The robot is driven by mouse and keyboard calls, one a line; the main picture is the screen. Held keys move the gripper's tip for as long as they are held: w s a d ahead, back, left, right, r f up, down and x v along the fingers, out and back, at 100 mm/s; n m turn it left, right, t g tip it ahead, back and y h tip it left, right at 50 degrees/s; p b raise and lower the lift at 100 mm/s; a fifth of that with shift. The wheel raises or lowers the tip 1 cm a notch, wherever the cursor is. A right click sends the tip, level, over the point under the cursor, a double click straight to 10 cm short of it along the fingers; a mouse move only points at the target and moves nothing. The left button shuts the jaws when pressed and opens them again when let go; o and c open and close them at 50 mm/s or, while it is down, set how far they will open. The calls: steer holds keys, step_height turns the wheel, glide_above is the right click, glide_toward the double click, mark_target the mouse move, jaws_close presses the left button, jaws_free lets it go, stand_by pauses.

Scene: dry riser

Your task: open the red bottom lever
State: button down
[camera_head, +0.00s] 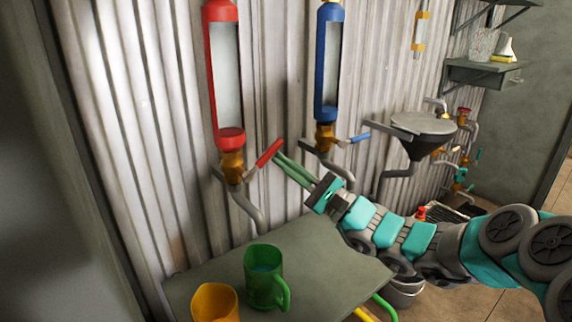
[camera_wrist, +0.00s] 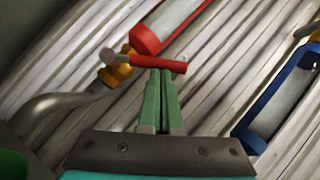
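The red bottom lever (camera_head: 269,152) is a short red handle on the brass valve (camera_head: 232,165) below the red-framed sight tube (camera_head: 224,80). It points up and to the right from the valve. In the wrist view the lever (camera_wrist: 158,63) lies crosswise at the fingertips. My gripper (camera_head: 277,157) has its green fingers reaching to the lever from the right. In the wrist view the fingers (camera_wrist: 160,75) lie side by side with almost no gap, so it looks shut. The tips are at or against the lever; I cannot tell whether they touch. Nothing shows between them.
A blue-framed tube (camera_head: 327,65) with a blue lever (camera_head: 359,139) is to the right. A grey table (camera_head: 330,262) below holds a green mug (camera_head: 264,277) and an orange cup (camera_head: 214,303). A funnel (camera_head: 422,125) and pipes stand farther right. Corrugated wall is behind.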

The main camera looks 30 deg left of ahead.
mark_target(271, 147)
steer(key=shift+s+r+n+g, duration=0.1)
steer(key=shift+r+n+g, duration=0.1)
steer(key=shift+n+g, duration=0.3)
steer(key=shift+s+a+r+n+g+h+b, duration=0.1)
steer(key=shift+r+n+g+h+b, duration=0.25)
steer(key=shift+n, duration=0.4)
steer(key=shift+s+a+r+n+g+h+b, duration=0.1)
steer(key=shift+r+n+g+h+b, duration=0.2)
steer(key=shift+n, duration=0.45)
steer(key=shift+s+a+r+n+g+h+b, duration=0.2)
steer(key=shift+s+r+n+g+h+b, duration=0.25)
steer(key=shift+n, duration=0.65)
steer(key=shift+s+a+r+n+g+h+b, duration=0.1)
steer(key=shift+s+a+r+n+h+b, duration=0.15)
steer(key=shift+s+r+n+h, duration=0.6)
steer(key=shift+s+a+r+n+g+h+b, duration=0.1)
steer(key=shift+a+r+n+g+h+b, duration=0.25)
steer(key=shift+n, duration=1)
steer(key=shift+w+d, duration=0.1)
steer(key=shift+d, duration=0.05)
